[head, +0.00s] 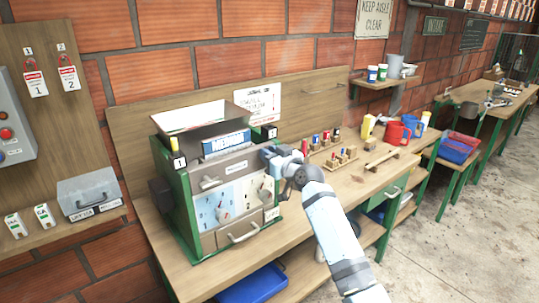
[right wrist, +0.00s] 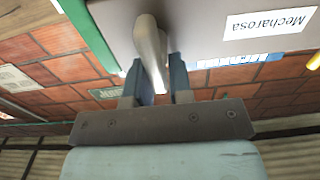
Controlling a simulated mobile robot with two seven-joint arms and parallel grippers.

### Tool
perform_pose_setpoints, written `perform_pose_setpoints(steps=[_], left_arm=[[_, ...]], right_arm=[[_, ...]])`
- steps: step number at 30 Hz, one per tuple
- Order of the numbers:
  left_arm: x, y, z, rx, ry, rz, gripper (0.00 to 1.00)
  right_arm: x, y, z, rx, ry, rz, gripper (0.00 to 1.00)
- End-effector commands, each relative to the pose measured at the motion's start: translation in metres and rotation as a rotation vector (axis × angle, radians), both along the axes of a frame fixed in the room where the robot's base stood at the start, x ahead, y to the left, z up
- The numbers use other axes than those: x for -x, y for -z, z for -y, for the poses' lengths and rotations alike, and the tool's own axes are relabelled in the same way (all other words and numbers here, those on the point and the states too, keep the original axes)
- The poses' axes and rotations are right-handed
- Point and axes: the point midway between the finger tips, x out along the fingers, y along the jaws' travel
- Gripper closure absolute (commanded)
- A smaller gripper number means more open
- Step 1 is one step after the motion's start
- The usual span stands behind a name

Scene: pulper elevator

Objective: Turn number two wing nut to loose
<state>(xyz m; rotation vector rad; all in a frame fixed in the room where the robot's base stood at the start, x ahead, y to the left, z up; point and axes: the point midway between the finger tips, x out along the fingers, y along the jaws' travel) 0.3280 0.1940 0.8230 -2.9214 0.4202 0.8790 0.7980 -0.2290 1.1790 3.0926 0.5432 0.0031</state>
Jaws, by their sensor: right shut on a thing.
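The green pulper machine (head: 187,222) stands on the near end of the wooden bench. Its number 2 plate (head: 271,132) is at the upper right corner and its number 1 plate (head: 179,162) at the upper left. My right gripper (head: 267,154) is at the upper right of the machine front, below the number 2 plate. In the right wrist view the fingers (right wrist: 155,75) are shut on a pale grey wing nut (right wrist: 149,42), which projects from the machine panel. In the head view my gripper hides this nut. Another wing nut (head: 209,182) is at the left. My left gripper is out of view.
Lower on the machine front are pale knobs (head: 224,215) and a bar handle (head: 238,233). A grey box (head: 90,194) lies at the left.

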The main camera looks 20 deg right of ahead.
Motion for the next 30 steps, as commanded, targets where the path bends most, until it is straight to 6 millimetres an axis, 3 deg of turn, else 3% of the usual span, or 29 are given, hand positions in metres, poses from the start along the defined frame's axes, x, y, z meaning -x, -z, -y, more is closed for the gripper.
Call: perform_pose_setpoints(steps=[11,30], left_arm=[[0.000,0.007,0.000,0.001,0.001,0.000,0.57],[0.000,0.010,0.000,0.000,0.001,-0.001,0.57]], right_arm=[[0.001,0.004,-0.001,0.099,-0.001,0.031,1.00],[0.005,0.008,-0.012,0.638,-0.002,0.222,1.00]])
